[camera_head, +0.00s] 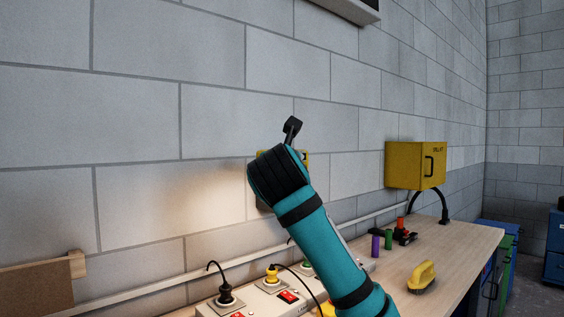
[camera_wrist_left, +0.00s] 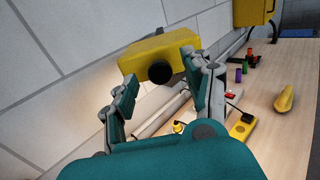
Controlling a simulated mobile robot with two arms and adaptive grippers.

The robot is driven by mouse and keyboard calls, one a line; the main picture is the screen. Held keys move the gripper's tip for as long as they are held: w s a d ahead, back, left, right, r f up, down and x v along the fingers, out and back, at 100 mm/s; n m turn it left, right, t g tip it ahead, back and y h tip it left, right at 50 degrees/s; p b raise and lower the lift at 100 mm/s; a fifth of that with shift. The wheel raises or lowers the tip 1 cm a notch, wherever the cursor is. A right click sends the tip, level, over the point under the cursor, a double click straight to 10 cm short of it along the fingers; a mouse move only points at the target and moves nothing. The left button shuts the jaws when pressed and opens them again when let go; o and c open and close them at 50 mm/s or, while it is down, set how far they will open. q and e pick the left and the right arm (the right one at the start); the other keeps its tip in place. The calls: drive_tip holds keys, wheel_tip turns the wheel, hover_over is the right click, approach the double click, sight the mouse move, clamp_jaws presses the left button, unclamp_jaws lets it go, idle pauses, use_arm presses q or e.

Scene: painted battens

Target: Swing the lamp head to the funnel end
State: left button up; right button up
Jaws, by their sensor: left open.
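The lamp head (camera_wrist_left: 145,52) is a yellow block with a round black knob (camera_wrist_left: 160,73) facing the left wrist camera. My left gripper (camera_wrist_left: 159,76) is open, its two teal-and-grey fingers on either side of the knob. I cannot tell whether the fingers touch it. In the head view my teal arm covers most of the lamp head, and only a yellow edge (camera_head: 305,158) shows beside it. The gripper's fingers are hidden there. Warm light falls on the wall left of the arm. I cannot make out a funnel. My right gripper is not in view.
A wooden bench (camera_head: 455,250) runs along a grey block wall.

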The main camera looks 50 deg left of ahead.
use_arm(q)
drive_tip(key=v, duration=1.1)
drive_tip(key=shift+w+a, duration=0.1)
